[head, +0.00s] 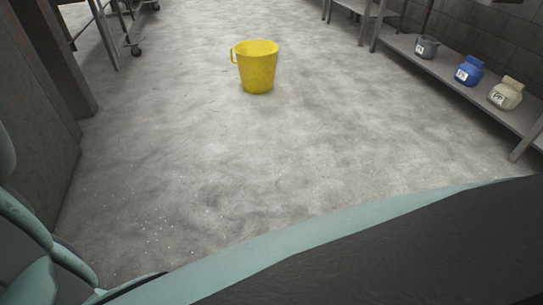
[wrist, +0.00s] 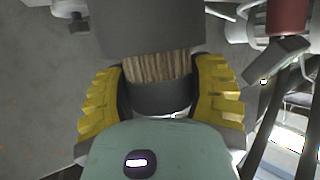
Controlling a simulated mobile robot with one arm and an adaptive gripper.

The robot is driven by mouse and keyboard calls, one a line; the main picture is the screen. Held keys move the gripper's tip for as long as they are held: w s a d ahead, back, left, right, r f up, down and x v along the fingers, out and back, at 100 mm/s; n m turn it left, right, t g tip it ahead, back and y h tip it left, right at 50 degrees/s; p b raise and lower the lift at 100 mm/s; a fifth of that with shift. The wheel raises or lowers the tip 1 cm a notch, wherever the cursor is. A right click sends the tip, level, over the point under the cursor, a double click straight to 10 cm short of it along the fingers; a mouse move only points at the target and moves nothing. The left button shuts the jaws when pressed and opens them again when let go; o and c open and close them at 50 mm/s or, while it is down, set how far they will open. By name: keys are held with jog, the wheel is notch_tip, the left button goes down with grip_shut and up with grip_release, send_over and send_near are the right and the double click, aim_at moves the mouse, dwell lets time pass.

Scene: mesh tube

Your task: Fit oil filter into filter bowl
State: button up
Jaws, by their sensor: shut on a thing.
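In the wrist view, my gripper (wrist: 160,76) has its yellow ribbed fingers shut on the sides of the oil filter (wrist: 158,64). The filter shows brown pleats between dark parts, with a dark rounded band nearer my gripper's palm. A wide dark grey body (wrist: 148,27) lies just beyond the pleats and covers their far end. I cannot tell whether it is the filter bowl or part of the filter. No filter bowl can be clearly made out in either view. My gripper does not show in the head view.
In the head view, a yellow bucket (head: 257,68) stands on open grey floor. Blue (head: 469,71), beige (head: 506,94) and grey (head: 426,47) containers stand on a low shelf (head: 482,88) at the right. A red cylinder (wrist: 288,17) shows at the upper right in the wrist view.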

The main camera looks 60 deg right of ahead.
jog(key=shift+a, duration=0.1)
jog(key=o, duration=1.3)
jog(key=shift+w, duration=0.1)
jog(key=p+v, duration=0.1)
jog(key=v, duration=1.1)
jog(key=shift+r, duration=0.1)
